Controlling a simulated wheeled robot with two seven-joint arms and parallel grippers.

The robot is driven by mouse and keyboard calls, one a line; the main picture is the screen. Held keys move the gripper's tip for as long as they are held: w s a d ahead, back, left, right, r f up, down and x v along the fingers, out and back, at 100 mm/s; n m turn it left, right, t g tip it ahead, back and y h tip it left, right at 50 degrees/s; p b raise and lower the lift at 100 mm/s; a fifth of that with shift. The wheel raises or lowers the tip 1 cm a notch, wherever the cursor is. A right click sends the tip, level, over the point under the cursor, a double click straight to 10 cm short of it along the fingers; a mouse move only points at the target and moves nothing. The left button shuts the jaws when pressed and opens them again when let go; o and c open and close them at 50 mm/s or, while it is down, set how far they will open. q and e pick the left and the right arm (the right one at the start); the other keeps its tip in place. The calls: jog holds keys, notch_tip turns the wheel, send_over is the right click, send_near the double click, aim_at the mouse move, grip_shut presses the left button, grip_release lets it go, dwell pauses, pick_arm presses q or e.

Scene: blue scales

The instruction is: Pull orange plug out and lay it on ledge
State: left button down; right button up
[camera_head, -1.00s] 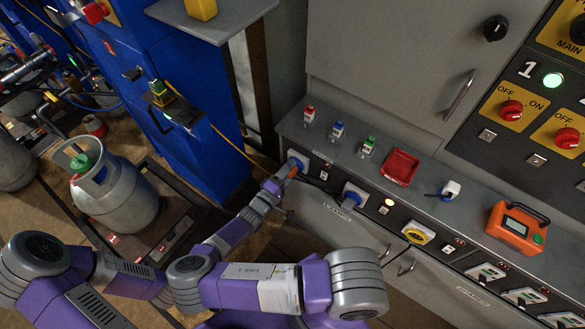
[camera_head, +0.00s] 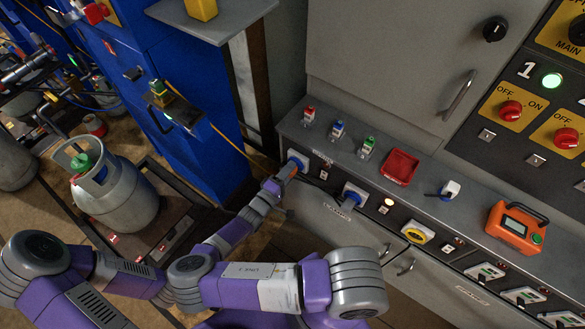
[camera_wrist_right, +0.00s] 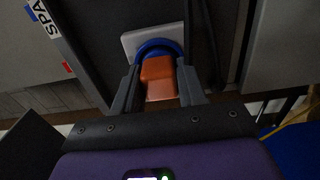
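The orange plug (camera_wrist_right: 159,80) sits in a blue round socket (camera_wrist_right: 158,48) on a white plate, in the right wrist view. In the head view, the plug (camera_head: 289,169) is a small orange spot at the socket (camera_head: 297,160) on the left end of the grey cabinet front. My right gripper (camera_wrist_right: 159,92) has one dark finger on each side of the plug and appears shut on it. In the head view the right gripper (camera_head: 280,178) is small and partly hidden by its wrist. The grey ledge (camera_head: 325,150) runs above the sockets. My left gripper is not in view.
On the ledge stand red, blue and green-topped small items (camera_head: 338,130), a red tray (camera_head: 400,167), a white-and-blue plug (camera_head: 450,190) and an orange meter (camera_head: 517,228). A second blue socket (camera_head: 355,194) is to the right. A blue cabinet (camera_head: 200,100) stands left.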

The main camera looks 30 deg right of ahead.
grip_shut()
jog(key=shift+a, duration=0.1)
jog(key=shift+v, duration=2.9)
